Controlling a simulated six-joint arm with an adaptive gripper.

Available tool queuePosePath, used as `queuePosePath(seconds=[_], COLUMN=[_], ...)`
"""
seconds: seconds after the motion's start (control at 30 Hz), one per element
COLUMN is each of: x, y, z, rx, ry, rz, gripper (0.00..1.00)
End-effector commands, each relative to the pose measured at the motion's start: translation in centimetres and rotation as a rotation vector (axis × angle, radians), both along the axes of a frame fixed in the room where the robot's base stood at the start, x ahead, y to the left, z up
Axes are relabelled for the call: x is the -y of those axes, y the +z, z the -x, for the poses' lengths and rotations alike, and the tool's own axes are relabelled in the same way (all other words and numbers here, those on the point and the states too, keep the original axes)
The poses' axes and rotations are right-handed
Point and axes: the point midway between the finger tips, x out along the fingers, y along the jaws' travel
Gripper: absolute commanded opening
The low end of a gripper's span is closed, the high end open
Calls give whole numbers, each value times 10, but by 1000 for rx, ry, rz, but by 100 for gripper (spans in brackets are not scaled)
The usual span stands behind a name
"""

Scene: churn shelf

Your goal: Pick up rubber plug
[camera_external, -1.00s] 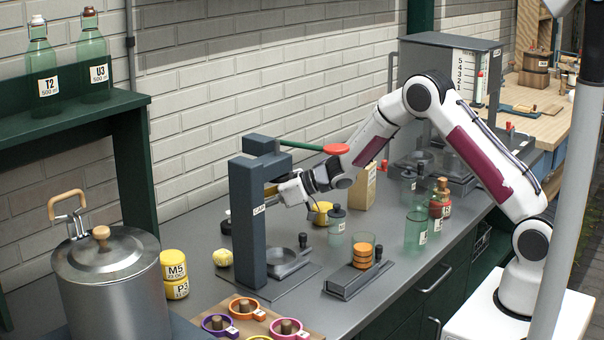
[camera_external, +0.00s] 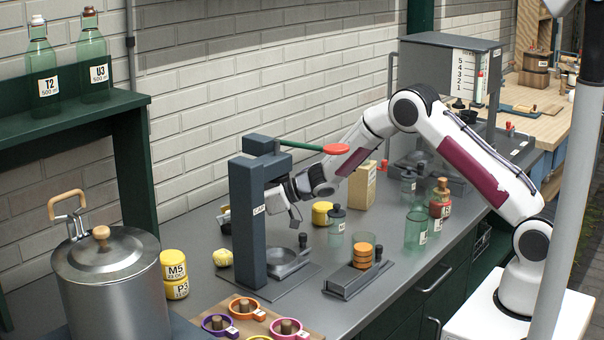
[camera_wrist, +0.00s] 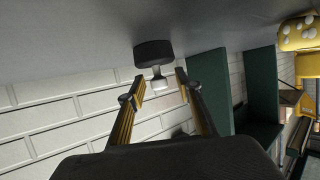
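A short black round piece with a pale, narrower stem, which looks like the rubber plug (camera_wrist: 153,52), rests on the grey counter in the wrist view, where the counter is at the top. My gripper (camera_wrist: 158,90) is open, its two yellow-sided fingers apart. The stem shows between and just beyond the fingertips; I cannot tell whether they touch it. In the external view my gripper (camera_external: 226,212) reaches behind the press column, which hides part of it. A small dark thing (camera_external: 226,229), likely the same plug, shows under the fingertips left of the column.
The dark grey press (camera_external: 247,215) with a green red-knobbed lever stands in front of my wrist. A yellow lump (camera_external: 222,258) lies near the plug; it also shows in the wrist view (camera_wrist: 298,33).

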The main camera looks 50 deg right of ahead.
Motion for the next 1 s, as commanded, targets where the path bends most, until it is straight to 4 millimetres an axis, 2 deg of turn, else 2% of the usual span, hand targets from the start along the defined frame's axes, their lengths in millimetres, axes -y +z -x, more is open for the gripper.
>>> queuePosePath(seconds=[0.17, 0.2, 0.3, 0.33, 0.77, 1.0], x=[0, 0, 0, 0, 0, 0], y=[0, 0, 0, 0, 3, 20], z=[0, 0, 0, 0, 0, 0], rx=[0, 0, 0, 0, 1, 2], ry=[0, 0, 0, 0, 0, -1], rz=[0, 0, 0, 0, -1, 0], gripper=[35, 29, 3, 0, 0, 0])
